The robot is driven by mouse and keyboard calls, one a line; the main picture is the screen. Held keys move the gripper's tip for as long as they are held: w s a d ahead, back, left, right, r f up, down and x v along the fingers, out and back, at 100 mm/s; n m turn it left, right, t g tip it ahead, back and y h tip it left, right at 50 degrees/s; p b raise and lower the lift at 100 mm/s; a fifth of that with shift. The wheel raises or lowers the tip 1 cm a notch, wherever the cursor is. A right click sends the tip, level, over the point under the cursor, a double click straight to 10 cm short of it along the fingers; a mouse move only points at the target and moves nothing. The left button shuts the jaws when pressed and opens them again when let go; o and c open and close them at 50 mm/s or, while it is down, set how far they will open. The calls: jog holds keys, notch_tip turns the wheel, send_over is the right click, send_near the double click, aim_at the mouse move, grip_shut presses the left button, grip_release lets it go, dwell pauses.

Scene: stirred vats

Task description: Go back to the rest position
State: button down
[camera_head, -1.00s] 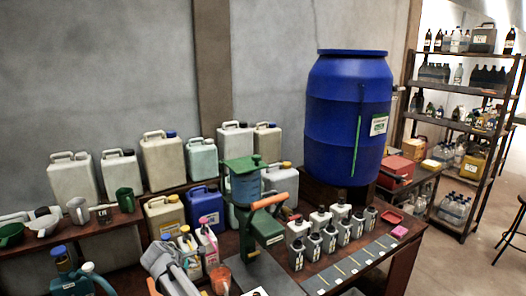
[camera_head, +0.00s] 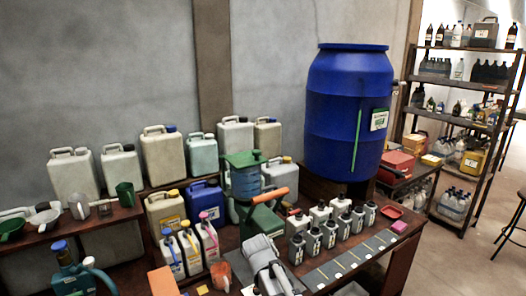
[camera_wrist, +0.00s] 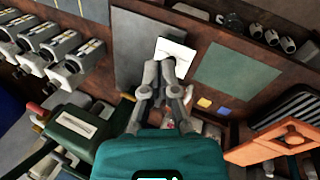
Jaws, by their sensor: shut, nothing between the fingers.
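My gripper (camera_head: 285,280) is at the bottom centre of the head view, low over the front of the bench and in front of the green hand-levered device (camera_head: 260,220) with its orange handle. In the wrist view my gripper (camera_wrist: 165,70) has its two grey fingers together and empty. They point toward a white card (camera_wrist: 175,55) lying on a dark grey mat (camera_wrist: 135,40). I cannot tell the gap between fingertips and card. The green device also shows at the left of the wrist view (camera_wrist: 85,130).
Several small grey bottles (camera_head: 313,240) stand in rows right of my gripper. Pump bottles (camera_head: 190,250) stand to the left, with an orange block (camera_head: 163,281) in front. A big blue drum (camera_head: 348,115) stands behind. A shelf rack (camera_head: 460,125) and open floor are at right.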

jog(key=s+d+f+m+g+y, duration=0.1)
jog(key=s+d+m+g+y, duration=0.1)
jog(key=s+d+m, duration=0.7)
jog(key=shift+s+d+g+y, duration=0.4)
jog(key=shift+s+d, duration=0.8)
jog(key=shift+d, duration=1.2)
